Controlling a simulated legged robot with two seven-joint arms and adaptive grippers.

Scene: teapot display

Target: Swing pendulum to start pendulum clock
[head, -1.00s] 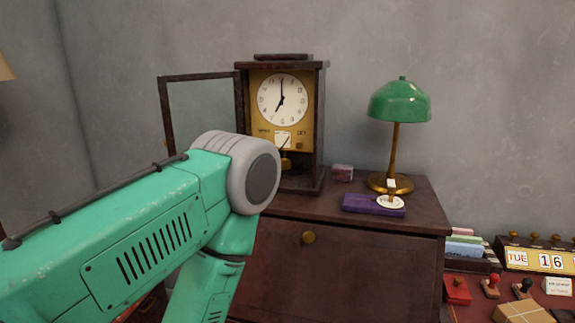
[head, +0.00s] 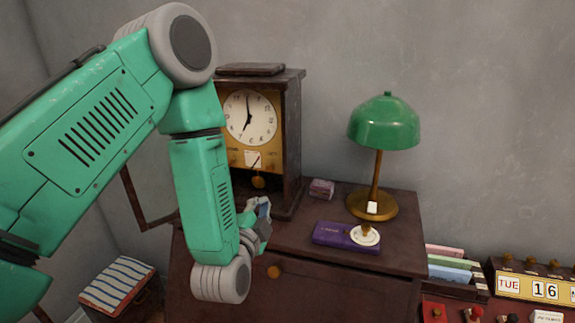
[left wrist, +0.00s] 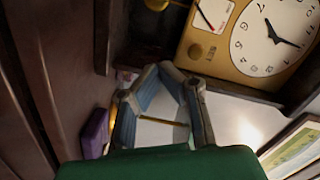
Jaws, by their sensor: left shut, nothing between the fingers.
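The pendulum clock (head: 292,120) stands upright on the dark wooden cabinet, its glass door (head: 135,200) swung open to the left. Its gold bob (head: 258,183) hangs below the dial plate in the head view; in the left wrist view a gold piece, probably the bob (left wrist: 155,4), is cut by the top edge. The white dial also shows in the left wrist view (left wrist: 272,38). My left gripper (head: 263,206) is at the clock's lower front, just below the bob and apart from it. It is shut and empty (left wrist: 165,72). My right gripper is not in view.
The cabinet (head: 330,270) also bears a purple box (head: 335,236), a small pink box (head: 321,189) and a green lamp (head: 384,122) to the clock's right. A striped box (head: 118,285) is at the lower left. My left arm covers the clock's left side.

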